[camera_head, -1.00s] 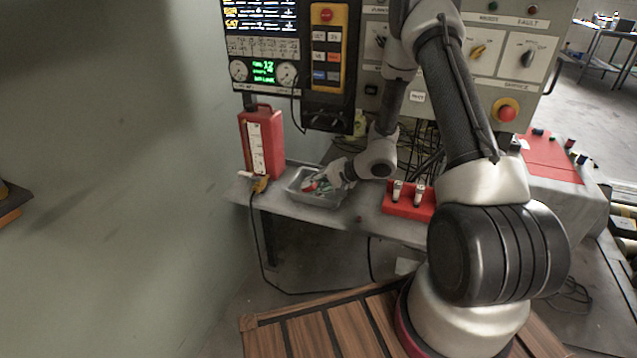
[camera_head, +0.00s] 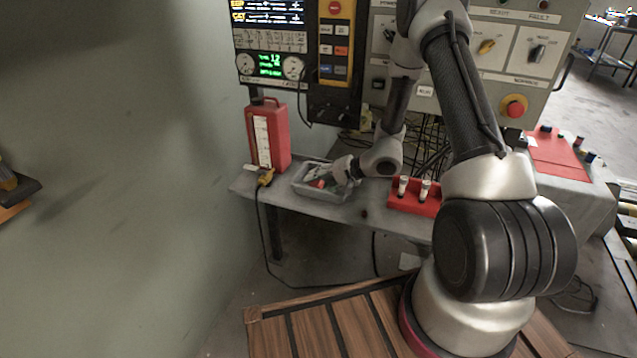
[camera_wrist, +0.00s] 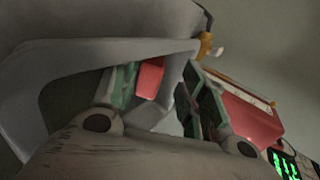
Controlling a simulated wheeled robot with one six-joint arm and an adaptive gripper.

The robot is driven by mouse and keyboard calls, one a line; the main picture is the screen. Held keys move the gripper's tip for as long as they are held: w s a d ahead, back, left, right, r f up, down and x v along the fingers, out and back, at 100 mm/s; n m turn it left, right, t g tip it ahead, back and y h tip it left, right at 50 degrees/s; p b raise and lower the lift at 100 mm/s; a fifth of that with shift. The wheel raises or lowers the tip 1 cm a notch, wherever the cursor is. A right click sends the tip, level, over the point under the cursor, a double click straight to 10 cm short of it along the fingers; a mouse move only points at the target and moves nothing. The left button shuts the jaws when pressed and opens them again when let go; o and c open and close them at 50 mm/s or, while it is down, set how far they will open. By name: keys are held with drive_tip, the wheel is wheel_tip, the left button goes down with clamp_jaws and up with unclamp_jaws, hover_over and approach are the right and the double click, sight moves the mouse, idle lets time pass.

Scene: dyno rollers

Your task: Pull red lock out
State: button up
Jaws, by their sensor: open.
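A small red piece (camera_head: 318,183), which looks like the red lock, shows in the grey metal tray (camera_head: 336,197) on the bench. In the wrist view the red piece (camera_wrist: 150,77) lies between the two finger pads, nearer the left one, partly hidden by it. My gripper (camera_head: 322,178) is at the tray, pointing into it from the right. In the wrist view my gripper (camera_wrist: 160,97) is open, its dark green pads apart. Whether a pad touches the red piece I cannot tell.
A red canister (camera_head: 279,137) stands behind and left of the tray. A yellow connector with a cable (camera_head: 265,178) lies at the bench's left edge. A red holder (camera_head: 405,204) with white-topped pieces is right of the tray. The control panel (camera_head: 290,65) rises behind.

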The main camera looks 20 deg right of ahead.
drive_tip(key=v, duration=1.2)
drive_tip(key=shift+m, duration=0.5)
drive_tip(key=s+d+r+g, duration=0.1)
drive_tip(key=s+r+g, duration=0.2)
drive_tip(key=s, duration=0.5)
drive_tip(key=s+r+g, duration=0.2)
drive_tip(key=s+g, duration=0.2)
drive_tip(key=s, duration=0.4)
drive_tip(key=s+d+r+n+t+h, duration=0.2)
drive_tip(key=s+r, duration=0.4)
drive_tip(key=r, duration=0.6)
drive_tip(key=s+d+r+n+t+h, duration=0.2)
drive_tip(key=s+r+n+h, duration=0.4)
drive_tip(key=r, duration=0.6)
drive_tip(key=shift+d+t+h, duration=0.4)
drive_tip(key=shift+d+h, duration=0.1)
drive_tip(key=shift+d, duration=0.4)
